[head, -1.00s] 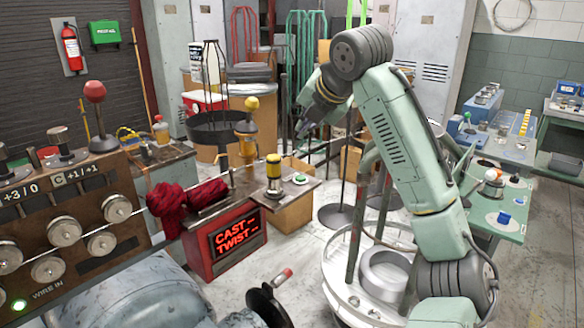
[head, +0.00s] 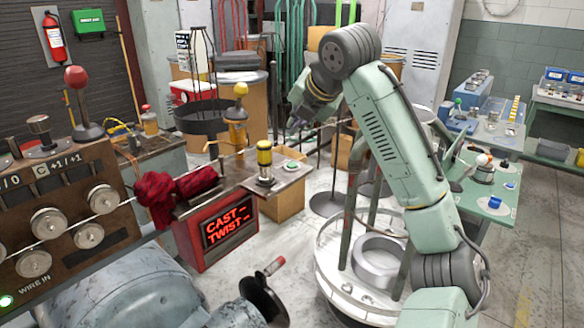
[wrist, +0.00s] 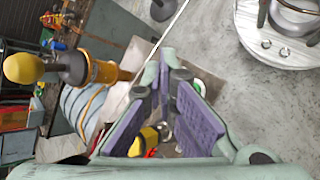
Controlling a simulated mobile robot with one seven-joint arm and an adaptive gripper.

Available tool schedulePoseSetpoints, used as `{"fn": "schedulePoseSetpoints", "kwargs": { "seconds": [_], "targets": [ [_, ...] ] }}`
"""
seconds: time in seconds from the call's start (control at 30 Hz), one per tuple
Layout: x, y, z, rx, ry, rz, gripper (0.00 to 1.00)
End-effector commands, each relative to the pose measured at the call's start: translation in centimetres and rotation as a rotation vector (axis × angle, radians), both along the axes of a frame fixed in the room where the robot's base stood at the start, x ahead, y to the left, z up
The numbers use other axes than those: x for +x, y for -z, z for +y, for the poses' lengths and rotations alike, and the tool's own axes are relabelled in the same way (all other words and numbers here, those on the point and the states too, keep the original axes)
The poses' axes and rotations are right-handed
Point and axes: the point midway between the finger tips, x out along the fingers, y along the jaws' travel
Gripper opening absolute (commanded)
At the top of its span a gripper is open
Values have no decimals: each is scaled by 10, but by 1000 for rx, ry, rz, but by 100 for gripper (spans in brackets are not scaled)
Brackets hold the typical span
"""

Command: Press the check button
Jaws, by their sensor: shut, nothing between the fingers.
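A green button (head: 291,165) in a pale round mount sits on the flat metal plate (head: 285,178) at the end of the coiler, right of a yellow-and-black cylinder. The button carries no legible label. My gripper (head: 293,124) is above and behind the plate in the head view, apart from the button. In the wrist view my gripper (wrist: 164,72) is shut and empty, its purple pads showing. The green button (wrist: 197,86) shows beside the fingers there, partly hidden by them.
The yellow-and-black cylinder (head: 265,160) stands close to the button. A yellow-knobbed post (head: 237,118) rises left of it. A thin wire passes near the plate. A red CAST/TWIST display (head: 229,228) is below, with dark red cloth (head: 175,190) beside it.

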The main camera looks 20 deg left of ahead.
Motion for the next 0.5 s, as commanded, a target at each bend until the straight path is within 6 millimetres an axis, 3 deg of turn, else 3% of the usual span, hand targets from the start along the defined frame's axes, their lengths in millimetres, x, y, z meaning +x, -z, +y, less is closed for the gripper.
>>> {"fn": "schedulePoseSetpoints", "kwargs": {
  "seconds": [0.03, 0.2, 0.5],
  "targets": [
    [0, 17, 0, -1, 0, 1, 0],
    [0, 41, -1, 0, 2, 0, 0],
    [0, 59, 0, 1, 1, 1, 0]
  ]
}}
